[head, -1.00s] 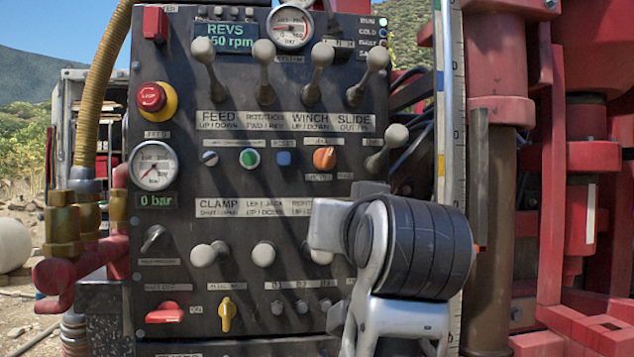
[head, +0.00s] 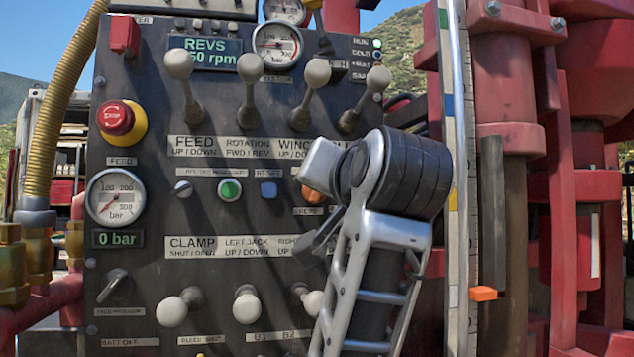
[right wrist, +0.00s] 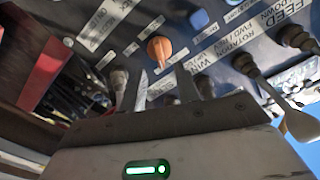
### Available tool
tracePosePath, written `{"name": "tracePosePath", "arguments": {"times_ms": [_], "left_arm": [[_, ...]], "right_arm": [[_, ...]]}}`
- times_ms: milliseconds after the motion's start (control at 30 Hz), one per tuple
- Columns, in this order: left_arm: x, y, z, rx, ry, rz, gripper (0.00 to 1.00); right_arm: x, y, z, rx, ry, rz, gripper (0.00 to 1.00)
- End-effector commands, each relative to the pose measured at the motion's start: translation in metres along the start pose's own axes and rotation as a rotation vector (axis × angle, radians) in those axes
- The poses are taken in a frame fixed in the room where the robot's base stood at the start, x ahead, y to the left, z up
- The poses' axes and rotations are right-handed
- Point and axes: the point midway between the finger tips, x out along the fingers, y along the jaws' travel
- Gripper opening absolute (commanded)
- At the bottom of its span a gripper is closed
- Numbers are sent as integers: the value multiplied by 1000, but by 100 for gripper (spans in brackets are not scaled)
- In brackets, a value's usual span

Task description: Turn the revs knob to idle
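The orange knob (head: 313,193) sits on the dark control panel (head: 140,200), partly hidden behind my right arm in the head view. In the right wrist view the orange knob (right wrist: 160,50) shows clearly, with a small label below it. My right gripper (right wrist: 165,84) has its two thin fingers apart, with nothing visible between them. The knob appears just beyond the fingertips, and I see no contact. The REVS display (head: 205,52) shows a number ending in "50 rpm"; its first digit is unclear. My left gripper is not in view.
Several levers, such as the FEED lever (head: 185,80), stick out above the knob row. A green button (head: 229,190) and a blue button (head: 268,190) lie left of the knob. A red stop button (head: 116,117) is further left. A vertical scale post (head: 460,200) stands at right.

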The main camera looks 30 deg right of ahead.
Motion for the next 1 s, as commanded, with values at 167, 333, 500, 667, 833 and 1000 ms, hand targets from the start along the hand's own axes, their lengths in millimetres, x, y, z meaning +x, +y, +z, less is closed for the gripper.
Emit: {"name": "tracePosePath", "arguments": {"times_ms": [167, 333, 500, 667, 833, 1000], "left_arm": [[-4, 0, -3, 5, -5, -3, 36], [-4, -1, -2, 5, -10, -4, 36], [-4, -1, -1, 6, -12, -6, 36], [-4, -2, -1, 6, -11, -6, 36], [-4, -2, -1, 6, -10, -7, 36], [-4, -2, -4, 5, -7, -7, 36]], "right_arm": [[33, 0, 0, -1, -4, 2, 32], [49, 0, 0, -2, -1, 2, 32], [54, 0, 0, -1, 0, 0, 32], [54, 0, 0, -1, 0, 0, 32], [54, 0, 0, -1, 0, 0, 0], [54, 0, 0, -15, 1, 1, 0]]}}
